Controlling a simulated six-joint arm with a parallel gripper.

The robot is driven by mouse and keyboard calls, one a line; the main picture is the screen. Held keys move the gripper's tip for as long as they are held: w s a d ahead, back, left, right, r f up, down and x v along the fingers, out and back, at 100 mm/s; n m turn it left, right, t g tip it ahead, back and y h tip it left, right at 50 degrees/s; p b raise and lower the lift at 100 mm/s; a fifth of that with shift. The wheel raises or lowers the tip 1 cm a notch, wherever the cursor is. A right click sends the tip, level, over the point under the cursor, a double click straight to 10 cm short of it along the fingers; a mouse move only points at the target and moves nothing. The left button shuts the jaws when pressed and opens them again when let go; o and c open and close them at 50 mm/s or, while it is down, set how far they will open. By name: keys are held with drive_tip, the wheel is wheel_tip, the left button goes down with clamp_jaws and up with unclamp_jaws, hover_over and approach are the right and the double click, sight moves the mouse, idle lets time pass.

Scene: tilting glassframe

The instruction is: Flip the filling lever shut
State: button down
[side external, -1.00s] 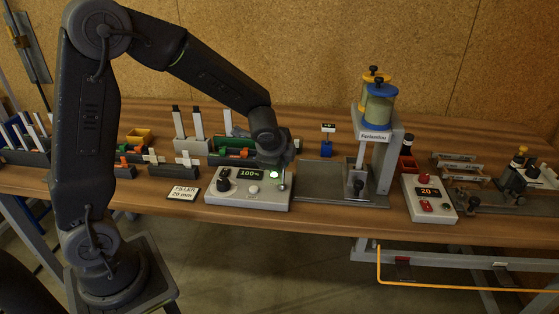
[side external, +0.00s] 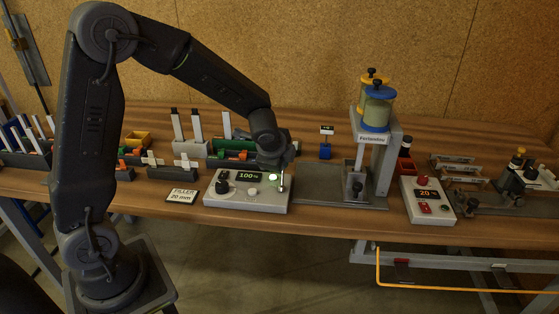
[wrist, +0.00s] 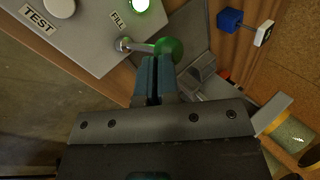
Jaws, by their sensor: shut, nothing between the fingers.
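The filling lever is a short metal stem with a green ball knob (wrist: 168,48), next to the FILL label (wrist: 118,20) in the wrist view. Its pivot sits on the corner of the grey control box (wrist: 85,30), and the stem lies toward the right of that picture. My gripper (wrist: 152,62) is shut and empty, its blue-grey fingertips right by the knob; whether they touch it I cannot tell. In the side view my gripper (side external: 279,167) is low over the right end of the control box (side external: 235,203), by the lever's thin stem (side external: 282,185).
The box carries a black knob, a display reading 100% and a lit green lamp (wrist: 140,5). Right of it stands the filling stand (side external: 388,160) with yellow and blue-rimmed containers. A small blue block with a sign (side external: 326,151) stands behind. Racks fill the bench's left.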

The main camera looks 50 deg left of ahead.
drive_tip(key=shift+s+d+f, duration=0.1)
drive_tip(key=shift+s+d, duration=0.1)
drive_tip(key=shift+s, duration=0.05)
drive_tip(key=v, duration=1.3)
drive_tip(key=s+d+r+n+h, duration=0.1)
drive_tip(key=s+d+n, duration=0.1)
drive_tip(key=s+n, duration=0.3)
drive_tip(key=s+d+r+n+h, duration=0.2)
drive_tip(key=s+n, duration=0.4)
drive_tip(key=s, duration=0.6)
drive_tip(key=shift+d, duration=0.65)
